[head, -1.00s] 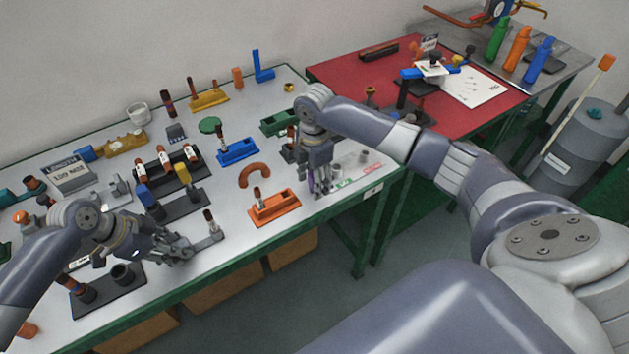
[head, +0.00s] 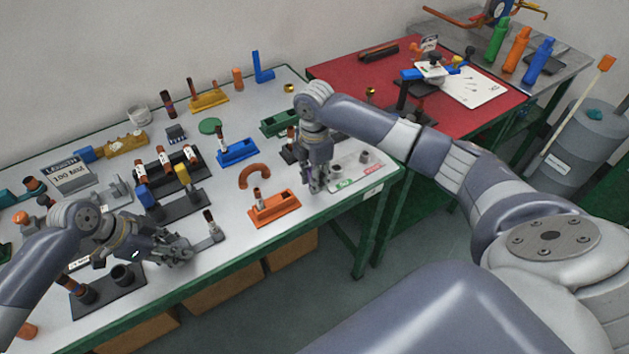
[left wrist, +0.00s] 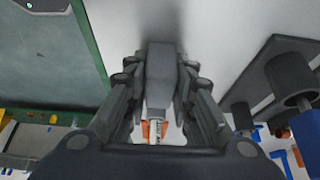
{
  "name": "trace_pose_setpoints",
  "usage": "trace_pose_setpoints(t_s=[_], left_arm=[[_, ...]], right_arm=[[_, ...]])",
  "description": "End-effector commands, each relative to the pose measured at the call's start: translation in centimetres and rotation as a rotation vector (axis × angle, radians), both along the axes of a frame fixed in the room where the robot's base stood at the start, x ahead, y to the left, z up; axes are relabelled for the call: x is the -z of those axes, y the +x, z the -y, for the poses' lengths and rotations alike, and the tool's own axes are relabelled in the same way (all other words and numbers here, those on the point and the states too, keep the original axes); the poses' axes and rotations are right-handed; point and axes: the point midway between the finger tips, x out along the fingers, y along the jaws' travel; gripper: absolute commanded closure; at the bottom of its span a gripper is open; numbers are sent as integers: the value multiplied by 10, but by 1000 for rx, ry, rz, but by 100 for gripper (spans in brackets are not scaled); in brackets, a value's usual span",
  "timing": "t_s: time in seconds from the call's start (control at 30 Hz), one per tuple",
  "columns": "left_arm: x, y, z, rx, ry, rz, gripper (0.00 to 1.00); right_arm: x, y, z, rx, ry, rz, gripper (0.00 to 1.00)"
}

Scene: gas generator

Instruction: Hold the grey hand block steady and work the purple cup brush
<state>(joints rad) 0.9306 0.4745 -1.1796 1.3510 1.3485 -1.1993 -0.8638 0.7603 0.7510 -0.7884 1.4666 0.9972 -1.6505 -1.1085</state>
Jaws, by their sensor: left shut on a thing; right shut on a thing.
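My left gripper (head: 172,250) is at the near edge of the grey-topped table, shut on the grey hand block (left wrist: 160,75), which lies between its fingers in the left wrist view. My right gripper (head: 317,190) points down over the table's right part, left of a labelled tray.
An orange holder (head: 273,209) stands between the grippers. The labelled tray (head: 371,183) with grey cups is right of my right gripper. A black base with cups (head: 107,291) is near my left gripper. A red table (head: 455,117) stands behind my right arm.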

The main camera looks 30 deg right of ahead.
Motion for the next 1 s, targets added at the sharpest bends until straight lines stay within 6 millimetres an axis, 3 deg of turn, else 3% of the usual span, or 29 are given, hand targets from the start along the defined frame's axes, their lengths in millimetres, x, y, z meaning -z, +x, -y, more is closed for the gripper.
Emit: trace_pose_setpoints(t_s=[0.2,0.47,0.57,0.67,0.8,1.0], left_arm=[[1,0,0,0,1,0,100],[1,0,0,0,1,-1,100],[1,0,0,0,1,-1,100],[0,0,0,0,0,-1,100],[0,0,0,0,1,0,100],[1,0,-1,-1,2,0,100]], right_arm=[[-46,1,0,-1,0,6,93],[-83,3,-10,-9,1,3,93],[-92,9,-35,-29,3,5,93],[-101,16,-73,-59,2,7,93],[-118,23,-138,-112,0,8,93],[-145,20,-218,-174,-2,7,93]])
